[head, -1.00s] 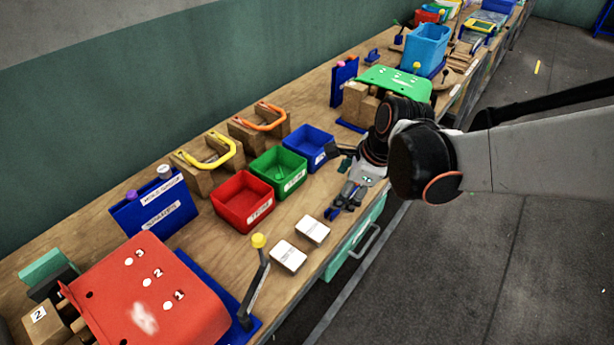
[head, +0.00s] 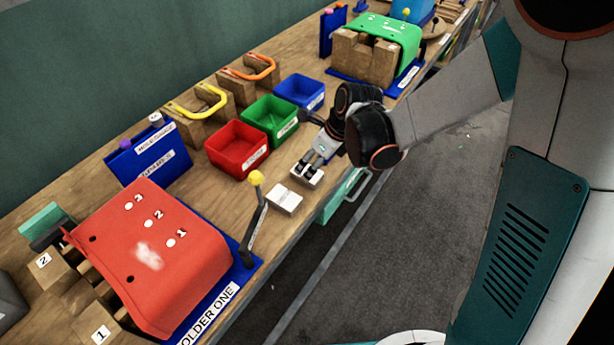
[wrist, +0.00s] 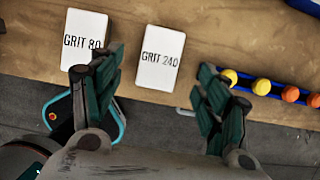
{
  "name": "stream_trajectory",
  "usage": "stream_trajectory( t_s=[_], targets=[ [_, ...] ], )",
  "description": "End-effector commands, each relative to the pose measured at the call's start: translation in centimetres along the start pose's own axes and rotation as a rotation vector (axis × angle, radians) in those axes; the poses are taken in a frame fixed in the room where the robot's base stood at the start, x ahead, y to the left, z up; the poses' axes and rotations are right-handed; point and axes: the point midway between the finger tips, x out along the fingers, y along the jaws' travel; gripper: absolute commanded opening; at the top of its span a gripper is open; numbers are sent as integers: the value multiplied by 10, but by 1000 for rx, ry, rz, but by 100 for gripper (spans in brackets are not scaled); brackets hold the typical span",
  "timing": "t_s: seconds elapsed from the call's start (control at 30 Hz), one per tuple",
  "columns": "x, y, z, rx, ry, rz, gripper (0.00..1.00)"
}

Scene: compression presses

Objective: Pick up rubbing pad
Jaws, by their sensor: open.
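Two white rectangular pads lie flat on the wooden bench near its front edge. In the wrist view one is labelled GRIT 80 (wrist: 82,30) and the other GRIT 240 (wrist: 160,62). In the head view one pad (head: 284,199) lies clear, and the other is mostly hidden behind my fingers; I cannot tell there which label is which. My gripper (head: 307,177) points down over the partly hidden pad. In the wrist view my gripper (wrist: 143,80) is open and empty, with GRIT 240 showing between its fingers and GRIT 80 beside the left finger.
Red (head: 237,149), green (head: 270,121) and blue (head: 300,92) bins stand behind the pads. A red holder (head: 150,255) and a yellow-knobbed lever (head: 255,215) stand to the left. A blue rail with yellow and orange balls (wrist: 262,87) shows in the wrist view.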

Motion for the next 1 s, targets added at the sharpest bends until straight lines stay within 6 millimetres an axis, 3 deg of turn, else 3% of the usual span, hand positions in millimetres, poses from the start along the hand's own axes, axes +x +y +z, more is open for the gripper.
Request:
stream_trajectory(
  t_s=[0.17,0.47,0.7,0.73,0.9,0.93,1.0],
  targets=[
    [11,0,0,-1,0,0,69],
    [51,-1,-2,-1,0,0,69],
    [53,-1,-2,-1,0,0,69],
    [53,-1,-2,-1,0,0,67],
    [53,-1,-2,-1,0,0,28],
    [53,-1,-2,-1,0,0,23],
    [53,-1,-2,-1,0,0,23]
  ],
)
